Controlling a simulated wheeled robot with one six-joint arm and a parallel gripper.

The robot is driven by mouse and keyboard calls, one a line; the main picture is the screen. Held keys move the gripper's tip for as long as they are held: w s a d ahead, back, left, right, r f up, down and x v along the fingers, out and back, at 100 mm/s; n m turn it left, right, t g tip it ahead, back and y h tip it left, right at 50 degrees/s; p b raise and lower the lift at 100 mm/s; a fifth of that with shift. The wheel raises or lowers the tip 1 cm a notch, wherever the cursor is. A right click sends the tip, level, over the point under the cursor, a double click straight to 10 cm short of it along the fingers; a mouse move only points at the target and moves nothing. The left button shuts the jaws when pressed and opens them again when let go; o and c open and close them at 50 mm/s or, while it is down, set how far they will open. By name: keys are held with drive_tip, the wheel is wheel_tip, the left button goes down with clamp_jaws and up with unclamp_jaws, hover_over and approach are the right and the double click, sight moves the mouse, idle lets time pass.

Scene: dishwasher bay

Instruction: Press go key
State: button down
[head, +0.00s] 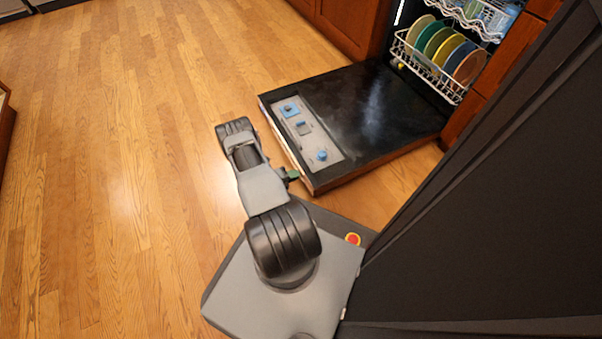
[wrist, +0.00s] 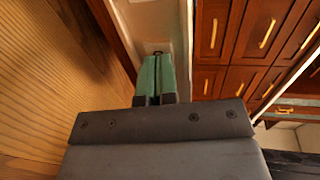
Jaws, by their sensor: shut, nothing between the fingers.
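The dishwasher door (head: 375,110) lies folded down, with a grey control panel (head: 312,138) along its outer edge. The panel carries a blue square part (head: 289,110), a small grey part (head: 303,128) and a round blue knob (head: 322,155). I cannot tell by any label which one is the go key. My gripper (head: 292,174) shows as a small green tip beside the door's near corner, close to the round knob's end of the panel. In the wrist view my gripper (wrist: 158,58) has its green fingers together and empty, pointing towards a pale surface (wrist: 150,22).
The lower rack (head: 440,65) with several coloured plates stands in the dishwasher beyond the door. Wooden cabinets (head: 345,25) stand behind it. A large dark panel (head: 490,200) fills the right side. The wooden floor (head: 120,150) to the left is clear.

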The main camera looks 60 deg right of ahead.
drive_tip(key=shift+s+d, duration=0.2)
drive_tip(key=shift+d, duration=0.1)
drive_tip(key=f+v, duration=0.1)
drive_tip(key=v, duration=0.5)
idle(0.6)
drive_tip(key=shift+w, duration=0.15)
idle(0.7)
